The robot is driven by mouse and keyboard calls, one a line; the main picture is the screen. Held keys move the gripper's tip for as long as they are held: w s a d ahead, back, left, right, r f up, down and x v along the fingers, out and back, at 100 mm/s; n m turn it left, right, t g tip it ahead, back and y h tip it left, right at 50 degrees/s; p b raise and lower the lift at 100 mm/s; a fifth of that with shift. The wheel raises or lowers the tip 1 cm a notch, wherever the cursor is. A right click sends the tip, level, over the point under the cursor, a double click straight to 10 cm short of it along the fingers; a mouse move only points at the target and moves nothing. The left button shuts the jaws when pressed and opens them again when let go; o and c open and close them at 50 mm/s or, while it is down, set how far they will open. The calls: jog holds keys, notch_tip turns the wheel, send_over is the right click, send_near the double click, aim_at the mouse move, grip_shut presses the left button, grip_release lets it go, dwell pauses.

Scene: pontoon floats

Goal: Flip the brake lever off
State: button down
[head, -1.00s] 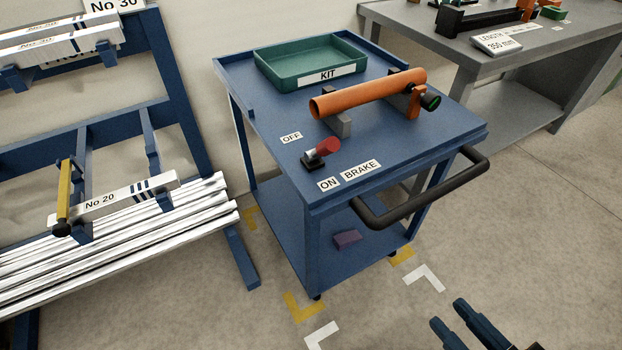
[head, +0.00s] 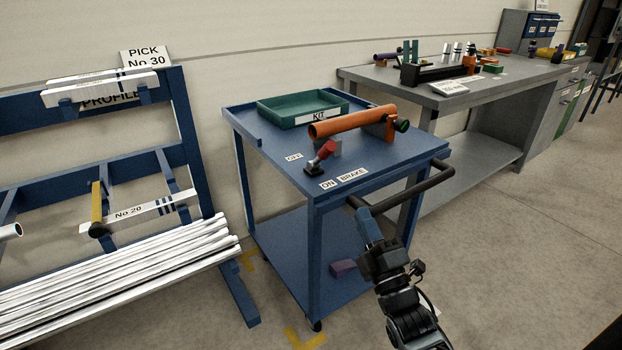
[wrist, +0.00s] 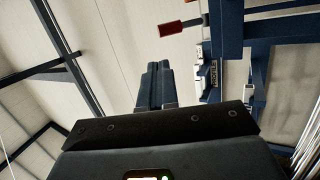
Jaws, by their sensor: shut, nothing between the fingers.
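The brake lever has a red handle (head: 327,150) on a black base (head: 313,168) at the near left corner of the blue cart's top (head: 284,141). The handle leans up and to the right, away from the OFF label (head: 294,157); the ON label (head: 328,184) is in front of the base. My gripper (head: 368,222) is in front of the cart, below and right of the lever, apart from it and near the cart's push handle. Its fingers (wrist: 154,86) are together and empty in the wrist view. A red piece (wrist: 172,29) there may be the lever's handle.
An orange tube (head: 352,122) lies on supports behind the lever, with a green KIT tray (head: 268,116) beyond. The black push handle (head: 420,188) juts out near my gripper. A profile rack (head: 185,140) stands left, a grey bench (head: 450,95) right.

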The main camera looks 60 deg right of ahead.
jog(key=shift+w+d, duration=0.15)
jog(key=shift+w, duration=0.05)
jog(key=shift+r, duration=0.1)
jog(key=p, duration=0.3)
send_near(322, 155)
jog(key=w+d+r, duration=0.1)
jog(key=d+r, duration=0.2)
jog(key=r, duration=0.2)
jog(key=shift+w+d, duration=0.2)
jog(key=shift+d, duration=0.15)
jog(key=shift+r, duration=0.2)
